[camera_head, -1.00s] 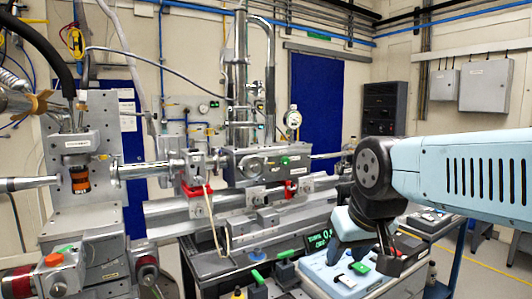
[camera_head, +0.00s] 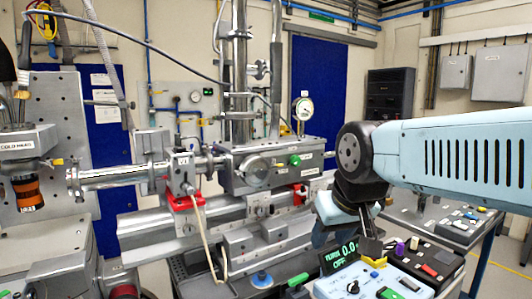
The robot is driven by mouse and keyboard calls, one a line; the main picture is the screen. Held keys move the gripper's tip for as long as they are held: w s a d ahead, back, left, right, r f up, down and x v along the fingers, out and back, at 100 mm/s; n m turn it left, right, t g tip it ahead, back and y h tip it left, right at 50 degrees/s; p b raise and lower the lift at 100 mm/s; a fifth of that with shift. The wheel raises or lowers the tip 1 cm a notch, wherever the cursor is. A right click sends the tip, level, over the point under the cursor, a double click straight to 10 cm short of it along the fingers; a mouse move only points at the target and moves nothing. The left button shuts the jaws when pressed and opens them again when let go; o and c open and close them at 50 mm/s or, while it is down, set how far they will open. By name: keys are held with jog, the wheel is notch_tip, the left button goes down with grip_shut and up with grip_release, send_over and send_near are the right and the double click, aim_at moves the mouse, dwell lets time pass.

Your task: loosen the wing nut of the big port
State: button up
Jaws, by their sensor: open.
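A grey metal chamber box (camera_head: 285,160) stands on the beamline rail in the middle of the head view. A round port cover (camera_head: 256,171) is on its front face, with a green knob (camera_head: 295,160) to the right. I cannot make out a wing nut at this size, nor tell for sure which port is the big one. My gripper (camera_head: 370,247) points down at the right, below my dark wrist joint. It is open, with nothing visible in it. It is to the right of the chamber box and apart from it. Its fingertips are small and partly hard to see.
A control box with a green display (camera_head: 340,258) and several buttons is below my gripper. A trolley (camera_head: 440,222) with small parts is at the right.

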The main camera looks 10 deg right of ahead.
jog(key=shift+o, duration=0.8)
jog(key=shift+w+r, duration=0.1)
jog(key=shift+o, duration=1.4)
jog(key=w+r+m+g, duration=0.1)
jog(key=w+r+m, duration=0.3)
jog(key=w+r, duration=0.4)
jog(key=shift+a+r, duration=0.15)
jog(key=shift+r, duration=0.15)
notch_tip(320, 180, up, 12)
jog(key=m+g, duration=0.5)
jog(key=m, duration=0.9)
send_over(273, 158)
notch_tip(273, 158, down, 13)
jog(key=shift+w+f, duration=0.15)
jog(key=shift+c, duration=0.3)
